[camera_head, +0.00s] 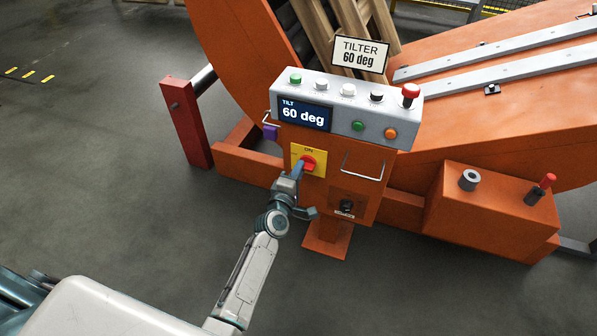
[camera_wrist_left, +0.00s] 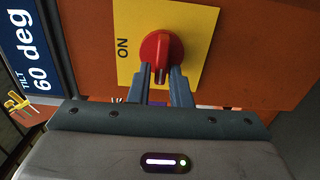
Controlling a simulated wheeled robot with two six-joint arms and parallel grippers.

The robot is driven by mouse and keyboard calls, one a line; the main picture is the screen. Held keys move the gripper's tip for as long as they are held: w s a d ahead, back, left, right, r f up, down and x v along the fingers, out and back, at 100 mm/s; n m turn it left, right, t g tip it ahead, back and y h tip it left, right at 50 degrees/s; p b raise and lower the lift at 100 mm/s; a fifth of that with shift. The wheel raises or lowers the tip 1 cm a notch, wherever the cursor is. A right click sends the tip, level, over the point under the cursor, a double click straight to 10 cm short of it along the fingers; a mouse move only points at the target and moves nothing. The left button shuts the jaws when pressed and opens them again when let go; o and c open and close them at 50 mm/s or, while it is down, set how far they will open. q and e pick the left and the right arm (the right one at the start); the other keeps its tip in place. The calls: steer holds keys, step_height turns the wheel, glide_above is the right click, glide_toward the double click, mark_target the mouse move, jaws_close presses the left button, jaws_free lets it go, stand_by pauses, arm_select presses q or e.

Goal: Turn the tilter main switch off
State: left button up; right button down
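The tilter main switch is a red rotary knob (camera_head: 308,163) on a yellow plate (camera_head: 318,154), on the front of the orange control post. The word ON is printed above the knob; in the left wrist view the knob (camera_wrist_left: 161,48) shows with ON to its left. My left gripper (camera_head: 298,169) is at the knob. In the left wrist view its two fingers (camera_wrist_left: 161,76) lie on either side of the knob's raised grip. I cannot tell whether they press on it or leave a small gap. My right gripper is not in view.
A wire handle (camera_head: 362,168) and black knob (camera_head: 347,206) are to the right.

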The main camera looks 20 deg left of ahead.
arm_select(q)
steer(key=shift+o, duration=1.1)
steer(key=s+b, duration=0.1)
steer(key=s, duration=0.9)
steer(key=shift+s+a, duration=0.15)
steer(key=shift+s, duration=0.25)
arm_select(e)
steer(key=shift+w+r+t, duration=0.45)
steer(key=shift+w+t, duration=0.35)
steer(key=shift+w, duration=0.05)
